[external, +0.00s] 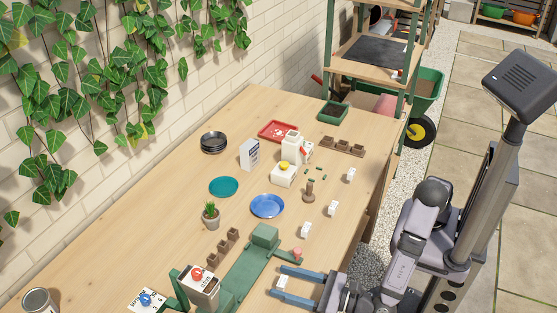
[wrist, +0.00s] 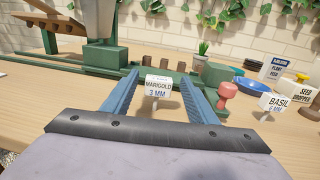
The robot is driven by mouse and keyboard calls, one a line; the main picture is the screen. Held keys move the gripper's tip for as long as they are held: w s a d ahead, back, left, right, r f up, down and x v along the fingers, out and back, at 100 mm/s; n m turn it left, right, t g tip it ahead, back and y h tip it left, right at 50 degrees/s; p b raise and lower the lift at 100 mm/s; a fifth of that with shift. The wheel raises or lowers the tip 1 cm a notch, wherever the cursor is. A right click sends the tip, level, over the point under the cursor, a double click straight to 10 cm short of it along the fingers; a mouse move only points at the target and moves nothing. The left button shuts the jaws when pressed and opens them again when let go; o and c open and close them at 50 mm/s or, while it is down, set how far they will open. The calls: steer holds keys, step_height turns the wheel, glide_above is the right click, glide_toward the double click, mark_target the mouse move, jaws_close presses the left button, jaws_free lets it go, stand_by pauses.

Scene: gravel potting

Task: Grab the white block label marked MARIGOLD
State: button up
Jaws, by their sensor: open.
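The white block label marked MARIGOLD 3 MM (wrist: 158,85) stands on the table in the wrist view, its printed face toward the camera. My gripper (wrist: 161,78) is open, with one blue finger on each side of the label. A gap shows between the label and each finger. In the external view, my gripper (external: 276,280) is low over the near end of the table, and the small white label (external: 281,283) shows between its fingers; its print is unreadable there.
A pink knobbed piece (wrist: 226,93) stands just right of the right finger. A BASIL label (wrist: 276,102) stands further right. A green stand (external: 242,273) with a hopper lies left of my gripper. A blue plate (external: 267,206) and more white labels (external: 333,208) are farther back.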

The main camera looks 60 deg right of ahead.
steer(key=shift+w+a, duration=0.2)
steer(key=shift+w, duration=1.1)
steer(key=shift+w+a, duration=0.15)
steer(key=shift+w, duration=1.1)
steer(key=c, duration=1.1)
